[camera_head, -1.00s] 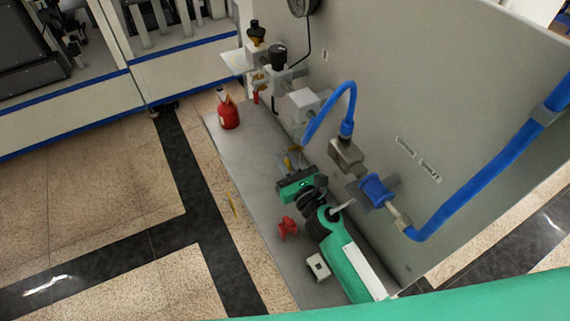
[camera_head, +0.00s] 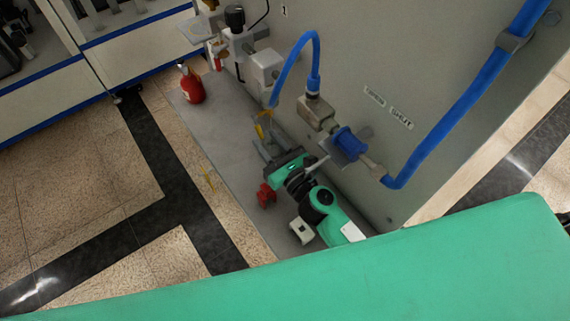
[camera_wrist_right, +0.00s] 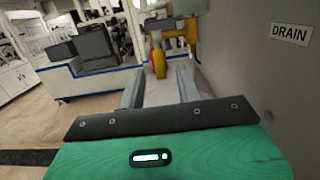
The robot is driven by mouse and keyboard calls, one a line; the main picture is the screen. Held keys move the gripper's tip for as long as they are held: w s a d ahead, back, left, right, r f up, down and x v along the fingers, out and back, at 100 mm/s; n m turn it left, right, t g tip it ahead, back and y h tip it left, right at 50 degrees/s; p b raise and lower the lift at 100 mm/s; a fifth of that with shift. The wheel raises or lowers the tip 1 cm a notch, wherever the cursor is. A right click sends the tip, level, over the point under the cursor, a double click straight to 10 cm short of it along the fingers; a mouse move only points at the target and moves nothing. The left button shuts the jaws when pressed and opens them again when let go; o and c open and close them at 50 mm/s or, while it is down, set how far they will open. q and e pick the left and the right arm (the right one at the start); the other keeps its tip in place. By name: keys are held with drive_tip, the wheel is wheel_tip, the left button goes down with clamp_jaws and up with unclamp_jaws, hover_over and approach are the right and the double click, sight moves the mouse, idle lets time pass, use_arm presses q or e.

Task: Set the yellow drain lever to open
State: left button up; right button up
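The yellow drain lever (camera_head: 264,124) hangs low on the grey panel, below the start of the blue hose, in the head view. In the right wrist view the yellow lever (camera_wrist_right: 160,62) hangs under its valve, ahead of the fingers and in line with the gap between them. The DRAIN label (camera_wrist_right: 290,33) is on the panel to its right. My right gripper (camera_head: 266,147) is open, its fingertips close to the lever; contact cannot be told. The gap also shows in the right wrist view (camera_wrist_right: 158,80). My left gripper is out of view.
The grey panel (camera_head: 370,150) stands close beside my right arm. A blue hose (camera_head: 455,120) and its brass fitting are above the arm. A red bottle (camera_head: 192,88), a red object (camera_head: 266,195) and a small white block (camera_head: 301,231) are on the grey base plate (camera_head: 215,140).

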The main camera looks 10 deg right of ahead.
drive_tip(key=r+b+v, duration=0.1)
drive_tip(key=b+v, duration=0.1)
drive_tip(key=v, duration=0.5)
drive_tip(key=shift+s+f+b, duration=0.35)
drive_tip(key=shift+s+f, duration=0.1)
drive_tip(key=shift+f, duration=0.1)
drive_tip(key=shift+d, duration=0.15)
